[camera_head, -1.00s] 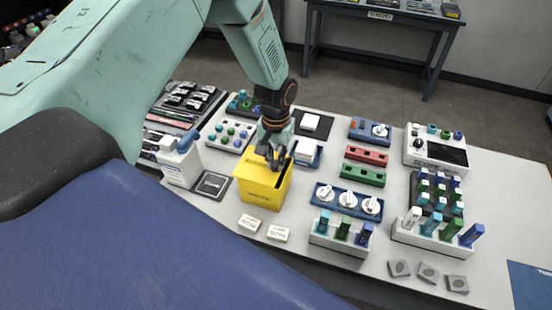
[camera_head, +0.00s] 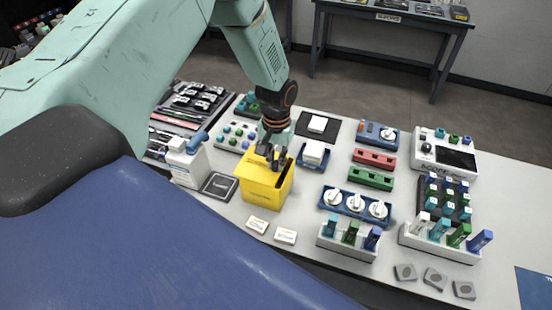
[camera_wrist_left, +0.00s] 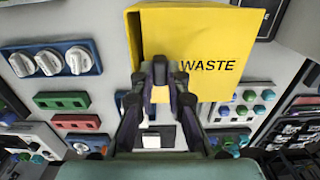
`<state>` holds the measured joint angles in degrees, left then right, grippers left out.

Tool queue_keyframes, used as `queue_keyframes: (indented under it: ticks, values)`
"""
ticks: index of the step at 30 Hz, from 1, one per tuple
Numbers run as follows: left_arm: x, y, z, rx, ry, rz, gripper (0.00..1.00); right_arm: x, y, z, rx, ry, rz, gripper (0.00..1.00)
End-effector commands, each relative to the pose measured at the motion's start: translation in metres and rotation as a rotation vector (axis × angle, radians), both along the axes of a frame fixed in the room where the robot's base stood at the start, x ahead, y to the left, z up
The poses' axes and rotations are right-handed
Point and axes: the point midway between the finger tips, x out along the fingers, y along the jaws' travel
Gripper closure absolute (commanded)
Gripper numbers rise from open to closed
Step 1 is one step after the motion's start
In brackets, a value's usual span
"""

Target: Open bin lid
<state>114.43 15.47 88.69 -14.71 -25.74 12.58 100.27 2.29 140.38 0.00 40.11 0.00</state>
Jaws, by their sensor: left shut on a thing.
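The yellow bin (camera_head: 265,198) stands near the front edge of the white table, in the middle of the head view. Its lid (camera_head: 253,168) is on top, with a narrow dark gap along the right side. In the left wrist view the lid (camera_wrist_left: 215,55) fills the top middle and reads "WASTE". My left gripper (camera_head: 271,159) is at the bin's top, pointing down. In the left wrist view its fingertips (camera_wrist_left: 160,78) are shut on a small part at the lid's edge. The fingers partly hide that part. My right gripper is not in view.
A white bottle (camera_head: 187,160) and a dark square pad (camera_head: 220,186) stand left of the bin. Two small white blocks (camera_head: 285,236) lie in front. A blue tray with a white block (camera_head: 313,155) is close behind right. Racks and connector holders crowd the right side.

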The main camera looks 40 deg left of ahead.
Motion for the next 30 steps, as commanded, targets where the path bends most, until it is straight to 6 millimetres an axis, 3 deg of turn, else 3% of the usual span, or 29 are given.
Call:
queue_keyframes:
  ticks: [27,28,30]
  values:
    - [0.0009,0.0025,0.0014,0.000,-0.003,0.000,1.00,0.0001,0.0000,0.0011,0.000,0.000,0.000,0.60]
    - [0.0009,0.0025,0.0014,0.000,-0.003,0.000,0.83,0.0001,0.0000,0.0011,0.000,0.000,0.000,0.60]
    - [0.0008,0.0024,0.0013,0.001,-0.003,0.000,0.77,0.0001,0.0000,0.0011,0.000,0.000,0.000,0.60]
